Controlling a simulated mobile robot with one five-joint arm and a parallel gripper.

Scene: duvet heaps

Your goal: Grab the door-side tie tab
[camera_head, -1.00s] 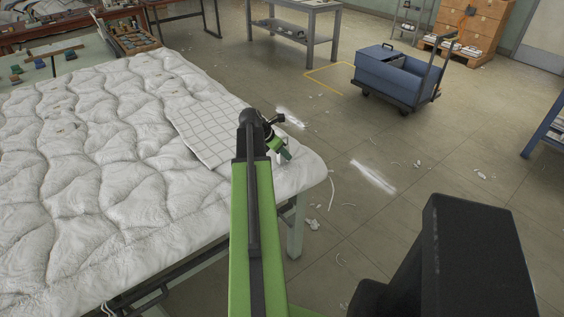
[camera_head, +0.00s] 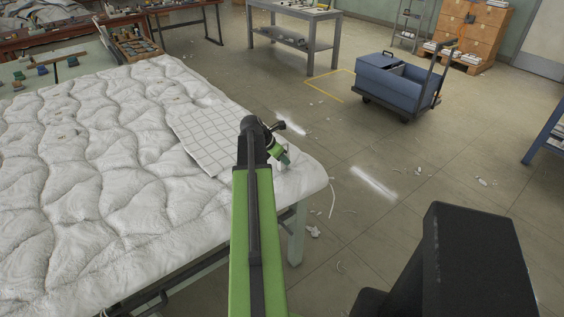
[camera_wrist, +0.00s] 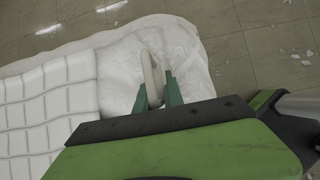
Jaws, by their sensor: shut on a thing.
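The white quilted duvet (camera_head: 120,170) lies over the table, with one corner toward the floor on the right. My gripper (camera_head: 284,160) is low over that corner. In the wrist view my gripper (camera_wrist: 158,92) has its two green fingers on either side of a pale, upright tie tab (camera_wrist: 149,68) at the duvet's corner, and is shut on it. The tab rises above the fingers. In the head view my arm and wrist mostly hide the tab. Which side the door-side is cannot be read from the tab itself.
A white grid-marked sheet (camera_head: 205,138) lies on the duvet left of my gripper. Open floor with scraps (camera_head: 372,182) lies to the right. A blue cart (camera_head: 390,78) and a grey table (camera_head: 292,38) stand farther back.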

